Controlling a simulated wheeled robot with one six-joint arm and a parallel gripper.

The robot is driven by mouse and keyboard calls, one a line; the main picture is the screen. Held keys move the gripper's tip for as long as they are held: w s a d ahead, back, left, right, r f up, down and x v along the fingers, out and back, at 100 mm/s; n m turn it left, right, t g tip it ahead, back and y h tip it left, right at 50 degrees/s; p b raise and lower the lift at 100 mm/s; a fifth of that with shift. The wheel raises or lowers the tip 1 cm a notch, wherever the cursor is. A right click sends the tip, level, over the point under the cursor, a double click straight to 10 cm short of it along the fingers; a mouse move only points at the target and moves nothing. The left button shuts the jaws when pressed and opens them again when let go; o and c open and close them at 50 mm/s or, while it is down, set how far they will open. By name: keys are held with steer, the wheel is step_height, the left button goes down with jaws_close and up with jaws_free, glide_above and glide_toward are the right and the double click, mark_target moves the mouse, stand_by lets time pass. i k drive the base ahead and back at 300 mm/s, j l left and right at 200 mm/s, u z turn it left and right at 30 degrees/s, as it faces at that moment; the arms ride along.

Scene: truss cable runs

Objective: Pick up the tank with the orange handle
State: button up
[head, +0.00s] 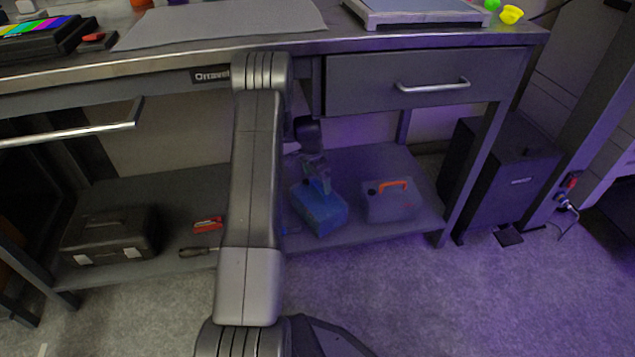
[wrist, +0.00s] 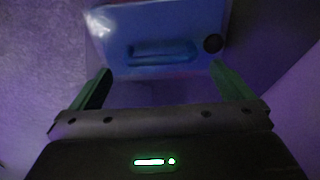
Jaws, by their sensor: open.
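The tank with the orange handle (head: 390,203) is a pale, translucent box standing upright on the lower shelf under the bench. A blue tank (head: 320,209) stands just left of it on the same shelf. My gripper (head: 320,182) is at the blue tank, left of the orange-handled one. In the wrist view the blue tank (wrist: 160,25) lies ahead of my open fingers (wrist: 163,88), with its blue handle and a dark round cap showing. Nothing is between the fingers. I cannot tell whether they touch the blue tank. The orange handle does not show in the wrist view.
The lower shelf (head: 290,240) also holds a black toolbox (head: 112,237), a red tool (head: 208,225) and a dark-handled tool (head: 198,251). A drawer (head: 425,82) is above. A shelf leg (head: 470,165) and black cabinet (head: 507,175) stand right of the tanks. Floor in front is clear.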

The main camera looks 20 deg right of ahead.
mark_target(384, 200)
steer(key=k+z, duration=0.35)
steer(key=i+z, duration=0.1)
steer(key=z, duration=0.35)
steer(key=i+j+z, duration=0.1)
steer(key=z, duration=0.35)
steer(key=i+j+z, duration=0.1)
steer(key=z, duration=0.3)
